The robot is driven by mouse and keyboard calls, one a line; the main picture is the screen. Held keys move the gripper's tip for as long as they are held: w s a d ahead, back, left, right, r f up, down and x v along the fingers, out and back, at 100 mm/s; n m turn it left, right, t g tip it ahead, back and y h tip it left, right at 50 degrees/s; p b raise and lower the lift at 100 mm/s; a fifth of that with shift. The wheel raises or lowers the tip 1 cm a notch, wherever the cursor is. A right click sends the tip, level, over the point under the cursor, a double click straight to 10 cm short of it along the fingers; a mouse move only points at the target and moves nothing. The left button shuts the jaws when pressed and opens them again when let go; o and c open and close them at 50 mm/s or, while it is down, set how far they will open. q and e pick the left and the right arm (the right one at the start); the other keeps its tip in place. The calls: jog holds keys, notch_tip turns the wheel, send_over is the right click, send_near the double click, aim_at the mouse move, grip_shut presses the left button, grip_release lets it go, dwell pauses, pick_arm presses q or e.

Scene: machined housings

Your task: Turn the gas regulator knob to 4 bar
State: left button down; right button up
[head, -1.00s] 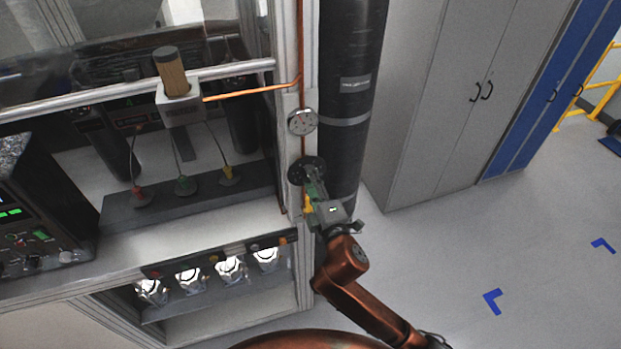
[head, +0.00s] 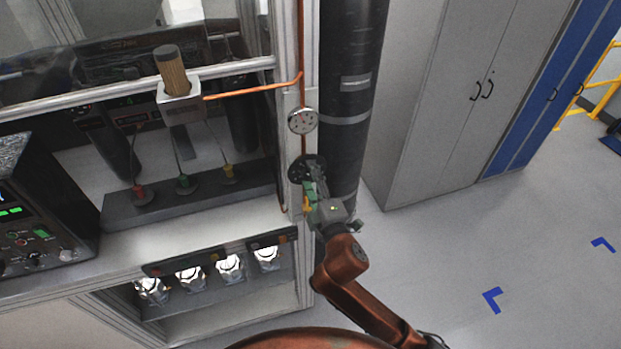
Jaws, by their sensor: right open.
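The gas regulator knob (head: 301,167) is a dark round knob on the machine's upright frame profile, below a round pressure gauge (head: 302,121) with a white face. The gauge's needle is too small to read. My right gripper (head: 311,183) is at the knob, its fingers reaching up to the lower right side of it. The fingers are open. I cannot tell whether they touch the knob, and they hide part of it. My left gripper is not in view.
A tall black cylinder (head: 350,60) stands just right of the knob. Grey cabinets (head: 430,110) stand further right, with clear floor in front. The machine's bench (head: 80,255) with a control box (head: 35,220) fills the left. A copper pipe (head: 250,91) runs above the gauge.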

jog(key=v, duration=1.2)
dwell(0.3)
